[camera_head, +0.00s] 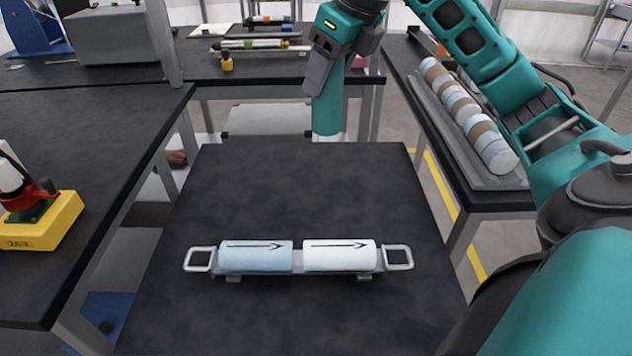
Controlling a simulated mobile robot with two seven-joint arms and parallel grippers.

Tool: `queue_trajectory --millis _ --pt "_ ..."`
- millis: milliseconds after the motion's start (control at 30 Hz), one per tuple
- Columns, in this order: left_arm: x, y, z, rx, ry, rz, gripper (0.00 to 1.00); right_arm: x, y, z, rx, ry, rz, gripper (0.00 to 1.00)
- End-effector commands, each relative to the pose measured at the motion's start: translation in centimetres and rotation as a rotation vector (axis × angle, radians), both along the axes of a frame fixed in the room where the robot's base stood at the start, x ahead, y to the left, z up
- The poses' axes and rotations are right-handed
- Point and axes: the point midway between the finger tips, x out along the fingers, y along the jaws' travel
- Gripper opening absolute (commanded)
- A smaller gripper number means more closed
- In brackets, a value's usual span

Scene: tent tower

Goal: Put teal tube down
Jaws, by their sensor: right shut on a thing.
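My right gripper (322,66) is at the top middle of the head view, shut on the teal tube (328,108). The tube hangs upright below the gripper and has a whitish lower end. That lower end shows near the far edge of the central dark table (290,190); I cannot tell whether it touches anything. The gripper covers much of the tube's upper part. My left gripper is not in view.
A metal holder with two handles (397,257) lies on the central table, carrying a light blue cylinder (255,261) and a white cylinder (338,261), both with arrows. The table behind it is clear. A yellow-based tool (45,225) stands left; banded cylinders (470,118) lie right.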

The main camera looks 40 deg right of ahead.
Motion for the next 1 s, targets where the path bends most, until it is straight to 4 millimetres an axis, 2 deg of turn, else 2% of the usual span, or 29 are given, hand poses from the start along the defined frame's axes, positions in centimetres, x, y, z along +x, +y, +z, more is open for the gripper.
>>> queue_trajectory --millis 33,100,300,500,600,767,1000 --pt "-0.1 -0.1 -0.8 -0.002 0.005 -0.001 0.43 -0.1 0.0 -1.7 -0.001 0.006 0.000 0.21" --pt "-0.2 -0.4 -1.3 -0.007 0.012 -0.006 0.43 -0.1 0.0 -3.6 -0.001 0.008 0.001 0.21" --pt "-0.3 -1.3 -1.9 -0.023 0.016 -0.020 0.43 -0.1 0.0 -8.7 -0.001 0.007 0.001 0.21" --pt "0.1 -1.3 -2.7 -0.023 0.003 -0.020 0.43 -0.1 0.0 -13.2 0.001 0.005 0.001 0.21" --pt "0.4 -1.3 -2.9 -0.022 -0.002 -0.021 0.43 -0.1 0.0 -14.4 0.000 0.002 0.000 0.21" --pt "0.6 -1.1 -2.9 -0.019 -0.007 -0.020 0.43 0.0 0.0 -15.2 0.001 0.000 0.001 0.21" --pt "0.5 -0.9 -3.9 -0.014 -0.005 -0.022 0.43 -0.1 0.0 -18.4 0.001 0.003 0.001 0.21"
